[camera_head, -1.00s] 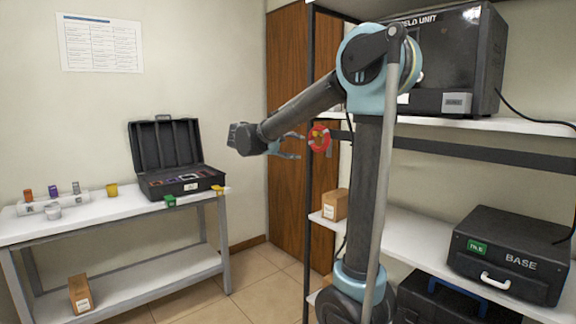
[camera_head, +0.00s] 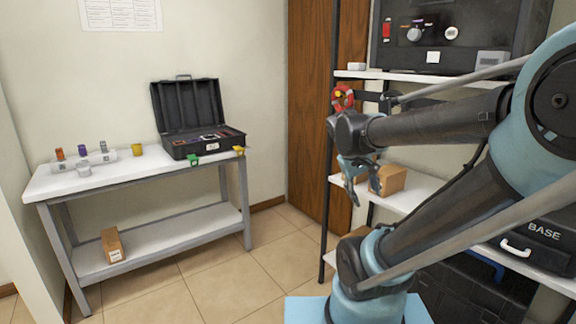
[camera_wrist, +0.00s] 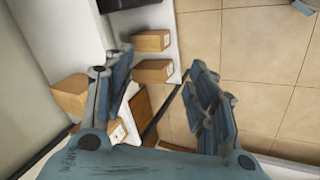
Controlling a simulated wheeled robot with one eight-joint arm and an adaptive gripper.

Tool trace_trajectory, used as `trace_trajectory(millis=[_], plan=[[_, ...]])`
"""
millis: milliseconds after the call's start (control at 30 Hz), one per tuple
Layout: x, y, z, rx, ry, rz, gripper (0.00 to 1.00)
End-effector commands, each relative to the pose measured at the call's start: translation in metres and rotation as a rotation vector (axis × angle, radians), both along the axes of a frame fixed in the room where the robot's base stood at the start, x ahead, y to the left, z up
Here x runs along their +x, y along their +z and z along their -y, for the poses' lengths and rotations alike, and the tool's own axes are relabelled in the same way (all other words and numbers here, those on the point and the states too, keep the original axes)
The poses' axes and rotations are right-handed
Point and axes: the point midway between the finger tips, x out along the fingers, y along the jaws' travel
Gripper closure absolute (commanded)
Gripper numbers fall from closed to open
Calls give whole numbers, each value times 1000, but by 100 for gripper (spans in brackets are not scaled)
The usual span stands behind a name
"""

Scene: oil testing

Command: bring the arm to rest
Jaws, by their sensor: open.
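My gripper (camera_head: 352,178) hangs from the end of my bent arm at the right of the head view, in front of the shelf rack. Its fingers point down, and they are apart with nothing between them. In the wrist view my gripper (camera_wrist: 160,100) shows two blue-grey fingers spread wide, with cardboard boxes and floor tiles beyond them. The fingers partly hide a cardboard box (camera_head: 390,179) on the rack in the head view; I cannot tell whether they touch it.
A white table (camera_head: 112,184) at the left bears an open black case (camera_head: 190,115), small bottles and a yellow cup (camera_head: 137,150). The rack's middle shelf (camera_head: 412,191) is close to my gripper. A black base unit (camera_head: 540,240) sits at the right. Tiled floor (camera_head: 215,270) between is clear.

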Motion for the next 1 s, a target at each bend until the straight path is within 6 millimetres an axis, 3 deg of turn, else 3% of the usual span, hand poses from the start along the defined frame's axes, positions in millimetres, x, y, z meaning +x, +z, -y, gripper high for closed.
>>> trace_trajectory(millis=[33,200,400,600,1000], plan=[[-16,-13,-1,47,-23,-2,48],[-58,-52,-17,211,-86,-7,48],[-88,-85,-37,361,-143,2,48],[-99,-97,-47,421,-166,6,48],[-99,-98,-48,424,-166,7,48]])
